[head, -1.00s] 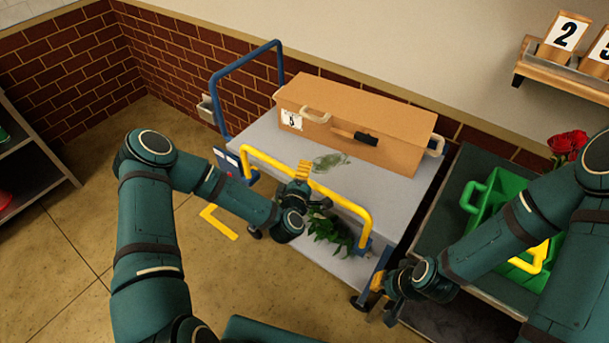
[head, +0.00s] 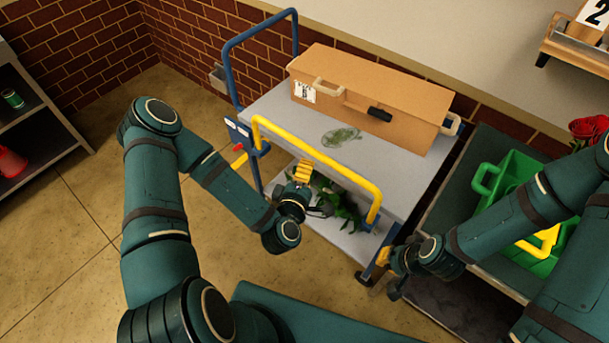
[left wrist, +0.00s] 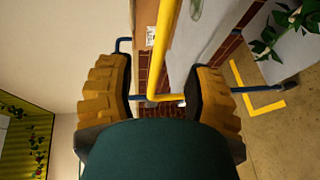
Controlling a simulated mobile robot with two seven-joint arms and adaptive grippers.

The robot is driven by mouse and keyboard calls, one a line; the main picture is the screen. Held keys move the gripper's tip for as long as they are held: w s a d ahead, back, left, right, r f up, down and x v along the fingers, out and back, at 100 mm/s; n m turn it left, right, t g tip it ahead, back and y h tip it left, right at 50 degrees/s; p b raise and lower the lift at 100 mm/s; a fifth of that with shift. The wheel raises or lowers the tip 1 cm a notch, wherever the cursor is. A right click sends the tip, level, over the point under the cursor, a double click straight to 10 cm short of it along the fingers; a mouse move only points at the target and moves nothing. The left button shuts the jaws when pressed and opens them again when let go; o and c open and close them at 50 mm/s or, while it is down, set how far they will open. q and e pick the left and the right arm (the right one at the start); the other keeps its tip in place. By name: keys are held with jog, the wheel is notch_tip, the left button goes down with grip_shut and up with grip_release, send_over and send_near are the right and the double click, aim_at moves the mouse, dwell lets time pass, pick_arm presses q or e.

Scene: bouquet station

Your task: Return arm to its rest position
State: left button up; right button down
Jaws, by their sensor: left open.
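My left gripper (head: 302,174) is open and empty in front of the trolley, just on the near side of its yellow rail (head: 320,165). In the left wrist view its two yellow ribbed fingers (left wrist: 155,90) stand wide apart, and the rail shows beyond them. My left arm is bent at the elbow. My right gripper (head: 385,257) is low by the trolley's near right corner. It is small and partly hidden, so its jaws cannot be made out.
The trolley's grey top (head: 280,115) bears a tan case (head: 370,100) and a flat green patch. Leafy greenery (head: 340,202) lies on the lower shelf. A green crate (head: 490,180) stands on the right-hand table. Floor is open at left, beside a shelf unit (head: 45,130).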

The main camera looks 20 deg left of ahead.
pick_arm(q)
jog(key=shift+s+r, duration=0.1)
jog(key=shift+s, duration=0.35)
jog(key=s+d+f+m+g+h, duration=0.3)
jog(key=d+f+m+g+h, duration=0.25)
jog(key=m, duration=0.35)
jog(key=s+f+m+g, duration=0.2)
jog(key=s+m+g, duration=0.5)
jog(key=s+g, duration=0.1)
jog(key=shift+s+d+f+g+y, duration=0.15)
jog(key=shift+s+f+g+y, duration=0.2)
jog(key=shift+s+y, duration=0.15)
dwell(1.2)
